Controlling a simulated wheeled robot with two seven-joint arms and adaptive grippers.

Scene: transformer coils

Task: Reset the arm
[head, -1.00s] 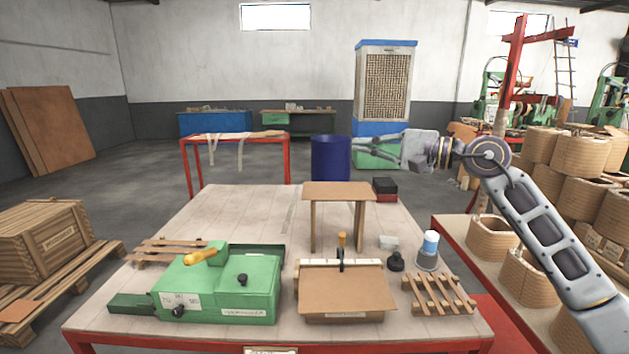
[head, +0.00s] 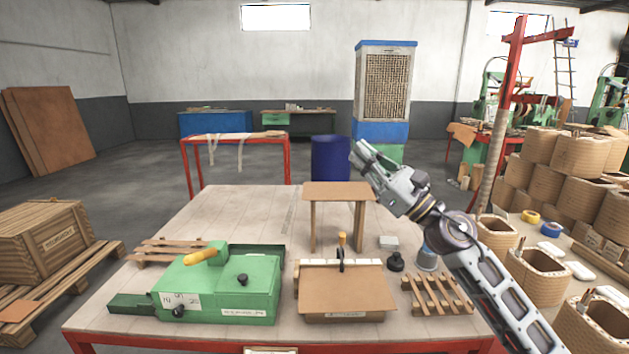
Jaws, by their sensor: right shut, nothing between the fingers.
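My right arm comes in from the lower right in the head view. Its gripper (head: 362,153) is raised above the right side of the table (head: 245,203), pointing up and to the left. It is shut and empty, and appears apart from the things around it. Behind its fingers are the blue barrel (head: 328,160) and the tall cabinet. My left arm and gripper are not in view.
On the table are a green machine (head: 222,290), a cardboard-covered box (head: 345,290), a small brown stand (head: 338,192), slatted wood (head: 437,294) and a grey cup (head: 426,260). Coils (head: 540,275) stand at the right. A wooden crate (head: 45,240) is at the left.

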